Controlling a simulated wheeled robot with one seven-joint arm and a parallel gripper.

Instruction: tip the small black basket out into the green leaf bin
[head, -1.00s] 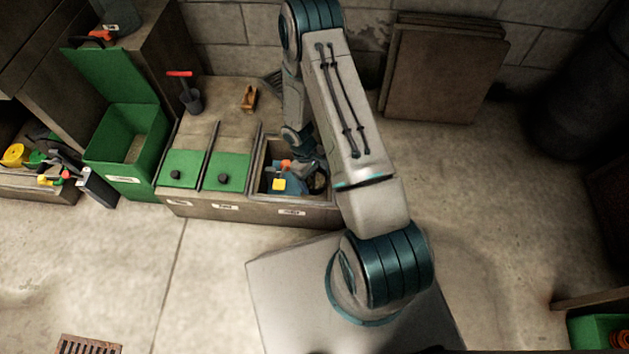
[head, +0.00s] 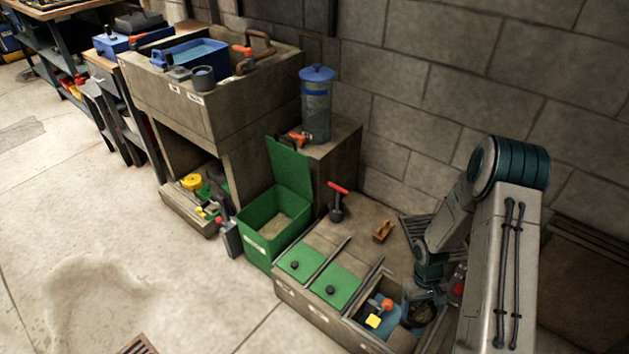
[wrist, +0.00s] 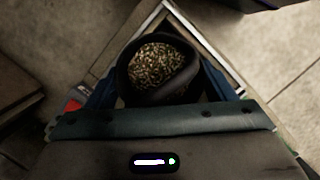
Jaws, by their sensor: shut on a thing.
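The small black basket (wrist: 160,97) is round and full of brown, grainy litter (wrist: 157,68) in the wrist view. My gripper (wrist: 160,86) is shut on it, with a blue finger at each side. In the head view the basket (head: 419,314) is a dark shape at the open right-hand compartment of the low box, partly hidden by my wrist. I cannot tell whether it touches the compartment floor. The green leaf bin (head: 254,237) stands left of the low box with its lid (head: 290,165) raised and a pale interior showing.
The low box (head: 322,318) has two green lids with black knobs. A red-handled tool (head: 337,203) and a wooden block (head: 383,231) stand behind. A canister (head: 316,108) stands behind the bin. Floor at left is clear.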

